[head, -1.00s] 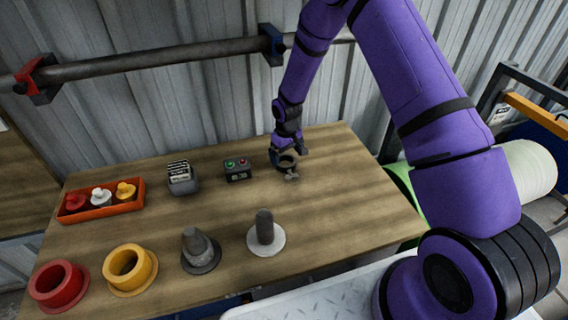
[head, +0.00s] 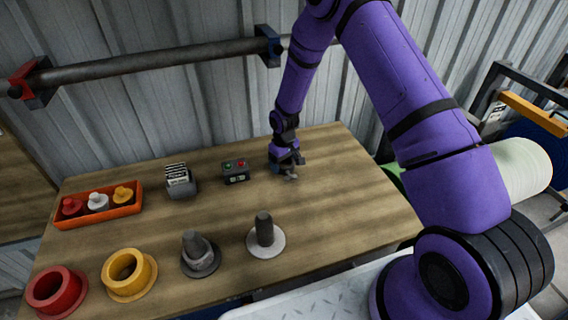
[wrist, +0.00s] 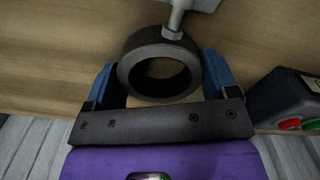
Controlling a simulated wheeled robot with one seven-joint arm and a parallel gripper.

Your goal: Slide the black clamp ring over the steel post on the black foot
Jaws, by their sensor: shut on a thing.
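The black clamp ring (wrist: 148,44) sits between the blue fingers of my gripper (wrist: 158,70) in the wrist view, with its open bore facing the camera. A grey bolt with a wing-like handle (wrist: 174,22) sticks out from its far side. My gripper (head: 287,160) is shut on the ring, low over the back right of the table; I cannot tell if the ring touches the wood. The steel post (head: 193,241) on the black foot (head: 203,266) stands upright nearer the front, left of my gripper. The post looks thicker at its base.
A similar post (head: 264,229) on a pale foot (head: 266,250) stands just right of the black foot. Yellow (head: 129,290) and red (head: 55,308) flanged rings lie front left. A button box (head: 236,176), a card holder (head: 180,186) and an orange tray (head: 100,216) line the back.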

